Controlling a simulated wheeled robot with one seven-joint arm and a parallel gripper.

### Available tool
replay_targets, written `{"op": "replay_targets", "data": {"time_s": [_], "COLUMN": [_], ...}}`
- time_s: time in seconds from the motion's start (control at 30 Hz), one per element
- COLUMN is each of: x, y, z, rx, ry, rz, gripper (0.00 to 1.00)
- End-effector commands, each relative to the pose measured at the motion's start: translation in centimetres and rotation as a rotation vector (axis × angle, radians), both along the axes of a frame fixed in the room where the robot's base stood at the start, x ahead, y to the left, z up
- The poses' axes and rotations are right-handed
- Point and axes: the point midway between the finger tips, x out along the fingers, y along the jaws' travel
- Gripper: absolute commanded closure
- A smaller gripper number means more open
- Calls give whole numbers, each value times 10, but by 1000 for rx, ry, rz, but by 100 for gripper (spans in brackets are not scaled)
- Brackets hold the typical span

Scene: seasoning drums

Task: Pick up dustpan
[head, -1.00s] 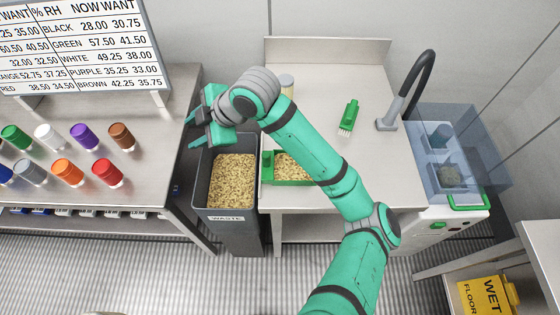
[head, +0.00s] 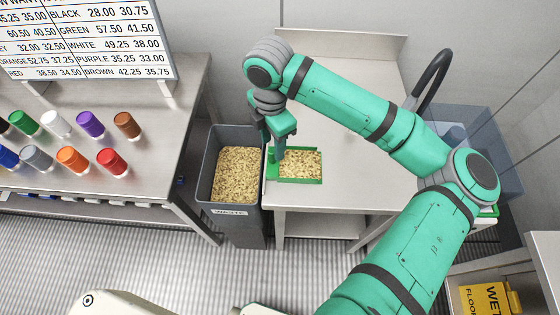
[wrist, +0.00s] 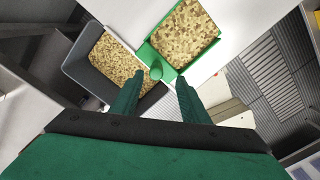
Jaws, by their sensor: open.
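The green dustpan (head: 313,179) lies on the steel table beside the waste bin and is filled with tan granules. In the wrist view the dustpan (wrist: 147,53) shows its green rim and a rounded green handle (wrist: 156,71) at its near end. My gripper (head: 274,152) is above the handle end of the dustpan, pointing down. In the wrist view the two fingers of my gripper (wrist: 158,84) are apart, with the handle just beyond and between their tips. I cannot tell whether either finger touches it.
The grey waste bin (head: 262,208), holding similar granules, stands directly left of the table (head: 300,197). Several coloured drums stand on the left bench (head: 140,190). A black faucet (head: 433,75) and a bluish clear container (head: 490,130) are at the right, partly behind my arm.

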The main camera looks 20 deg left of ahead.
Motion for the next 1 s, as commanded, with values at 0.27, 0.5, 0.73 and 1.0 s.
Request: {"op": "replay_targets", "data": {"time_s": [0.27, 0.5, 0.73, 1.0], "x": [0, 3, 3, 4], "y": [4, 12, 12, 10], "z": [-20, -53, -66, -66], "rx": [1, 1, 2, 3], "ry": [0, 2, 1, 0], "rz": [5, 13, 13, 8], "gripper": [59, 59, 59, 80]}}
